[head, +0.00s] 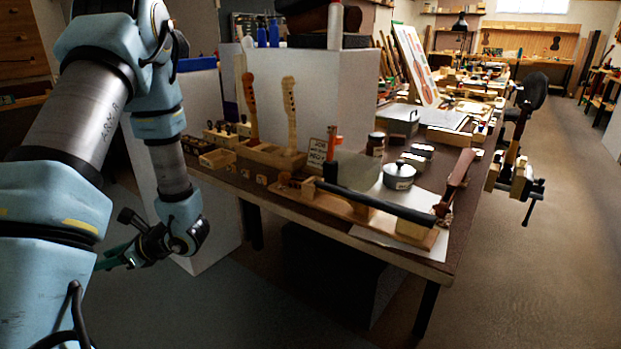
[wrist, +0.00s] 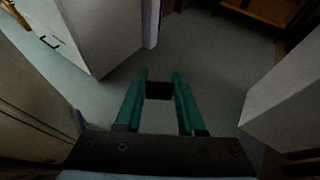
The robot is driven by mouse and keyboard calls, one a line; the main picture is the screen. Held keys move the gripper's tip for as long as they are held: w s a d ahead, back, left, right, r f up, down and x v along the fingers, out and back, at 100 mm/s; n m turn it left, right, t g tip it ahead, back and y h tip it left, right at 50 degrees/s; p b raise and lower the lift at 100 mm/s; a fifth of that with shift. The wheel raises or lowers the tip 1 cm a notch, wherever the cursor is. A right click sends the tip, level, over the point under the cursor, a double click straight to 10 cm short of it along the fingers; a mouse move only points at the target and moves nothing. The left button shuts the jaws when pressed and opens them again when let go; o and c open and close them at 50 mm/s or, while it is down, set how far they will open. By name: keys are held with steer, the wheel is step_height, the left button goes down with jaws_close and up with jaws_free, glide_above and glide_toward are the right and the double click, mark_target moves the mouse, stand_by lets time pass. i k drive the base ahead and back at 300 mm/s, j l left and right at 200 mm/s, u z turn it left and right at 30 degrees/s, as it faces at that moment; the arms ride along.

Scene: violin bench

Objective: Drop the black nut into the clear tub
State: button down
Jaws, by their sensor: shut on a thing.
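My gripper (wrist: 159,82) has two green fingers shut on the black nut (wrist: 159,91), a small dark block held between the fingertips. In the head view my gripper (head: 108,261) hangs low at the left, apart from the bench and below its top; the nut cannot be made out there.
The workbench (head: 335,228) carries violin necks (head: 291,115) in a wooden stand, a lidded pot (head: 398,176), a dark jar (head: 375,144) and a long black bar (head: 375,203). White cabinets (wrist: 92,35) stand near my gripper. Grey floor (wrist: 215,60) lies open below it.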

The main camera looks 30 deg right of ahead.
mark_target(347, 182)
steer(key=z, duration=1.75)
